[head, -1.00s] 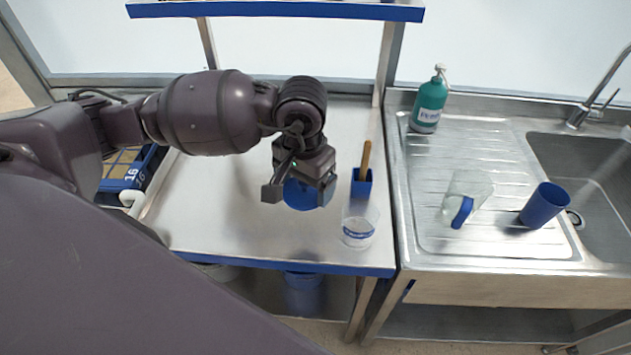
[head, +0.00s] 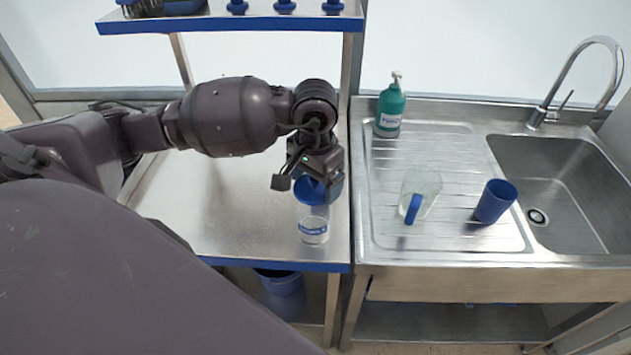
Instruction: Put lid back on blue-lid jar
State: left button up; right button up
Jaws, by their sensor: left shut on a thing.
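The jar (head: 313,231) is clear with a blue-and-white label and stands upright near the front right corner of the steel bench. My left gripper (head: 308,186) is shut on the round blue lid (head: 310,194) and holds it at the jar's mouth. The lid overlaps the top of the jar in the head view; I cannot tell whether it touches the rim. The gripper partly covers the lid. My right gripper is not in view.
The steel bench (head: 230,205) is clear left of the jar. On the sink's drainboard to the right are a green pump bottle (head: 390,108), a clear jug with a blue handle (head: 421,190) and a blue cup (head: 495,202). A blue-edged shelf (head: 230,25) hangs above.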

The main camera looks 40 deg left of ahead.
pick_arm(q)
jog(key=shift+a+f, duration=0.2)
jog(key=shift+f, duration=0.35)
jog(key=shift+d+f+b, duration=0.1)
jog(key=shift+f+b, duration=0.25)
jog(key=shift+f, duration=1.25)
jog(key=shift+f+b, duration=0.6)
jog(key=shift+b, duration=0.25)
jog(key=shift+f+b, duration=0.4)
jog(key=shift+f, duration=0.05)
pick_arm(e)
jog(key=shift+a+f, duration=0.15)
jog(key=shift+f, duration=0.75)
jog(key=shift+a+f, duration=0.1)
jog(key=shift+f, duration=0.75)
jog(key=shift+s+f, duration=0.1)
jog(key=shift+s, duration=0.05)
